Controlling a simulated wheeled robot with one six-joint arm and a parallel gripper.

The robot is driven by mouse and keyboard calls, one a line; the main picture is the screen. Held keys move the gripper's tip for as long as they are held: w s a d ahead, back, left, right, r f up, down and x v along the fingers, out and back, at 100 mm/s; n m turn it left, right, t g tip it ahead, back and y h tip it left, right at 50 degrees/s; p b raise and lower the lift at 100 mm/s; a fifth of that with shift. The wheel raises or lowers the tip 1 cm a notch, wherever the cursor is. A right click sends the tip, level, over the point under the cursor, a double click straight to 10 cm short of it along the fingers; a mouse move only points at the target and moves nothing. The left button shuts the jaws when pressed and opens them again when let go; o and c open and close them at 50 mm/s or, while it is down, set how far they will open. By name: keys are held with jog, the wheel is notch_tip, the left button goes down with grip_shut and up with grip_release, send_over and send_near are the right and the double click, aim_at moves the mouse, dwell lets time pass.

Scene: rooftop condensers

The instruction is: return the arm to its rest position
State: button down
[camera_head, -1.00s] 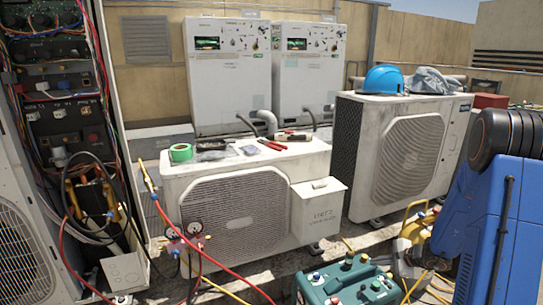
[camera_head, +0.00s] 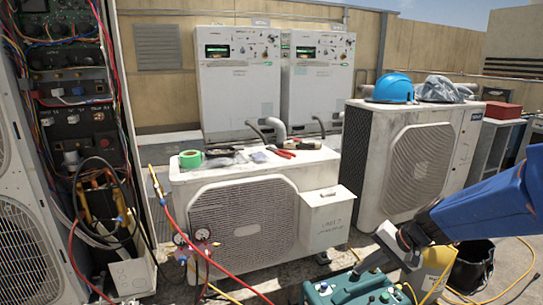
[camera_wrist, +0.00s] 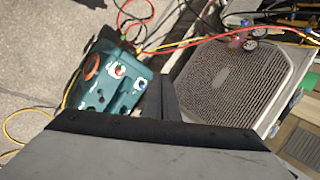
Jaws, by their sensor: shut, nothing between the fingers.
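My blue arm (camera_head: 490,205) reaches in from the right edge of the head view, low in front of the right condenser. My gripper (camera_head: 366,264) is at its left end, above and near the teal pump unit (camera_head: 348,291). It is shut with nothing held. In the wrist view my gripper's dark fingers (camera_wrist: 165,92) point up the picture, between the teal unit (camera_wrist: 112,88) on the left and a condenser grille (camera_wrist: 228,85) on the right. I cannot tell the exact gap to the teal unit.
The middle condenser (camera_head: 243,215) bears green tape (camera_head: 190,158) and hand tools. The right condenser (camera_head: 410,165) bears a blue helmet (camera_head: 392,84). A gauge set (camera_head: 193,245) with red and yellow hoses stands at front. A yellow container (camera_head: 434,270) and black bucket (camera_head: 473,262) stand below my arm.

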jog(key=s+d+r+n+h, duration=0.1)
jog(key=s+r+n+h, duration=0.2)
jog(key=s, duration=0.7)
jog(key=s+d+r+n+t+h, duration=0.1)
jog(key=s+r+n, duration=0.3)
jog(key=s, duration=0.7)
jog(key=shift+s+d+r+h, duration=0.2)
jog(key=shift+r+h, duration=0.1)
jog(key=shift+h, duration=0.6)
jog(key=c, duration=2.4)
grip_release()
jog(key=shift+c, duration=0.2)
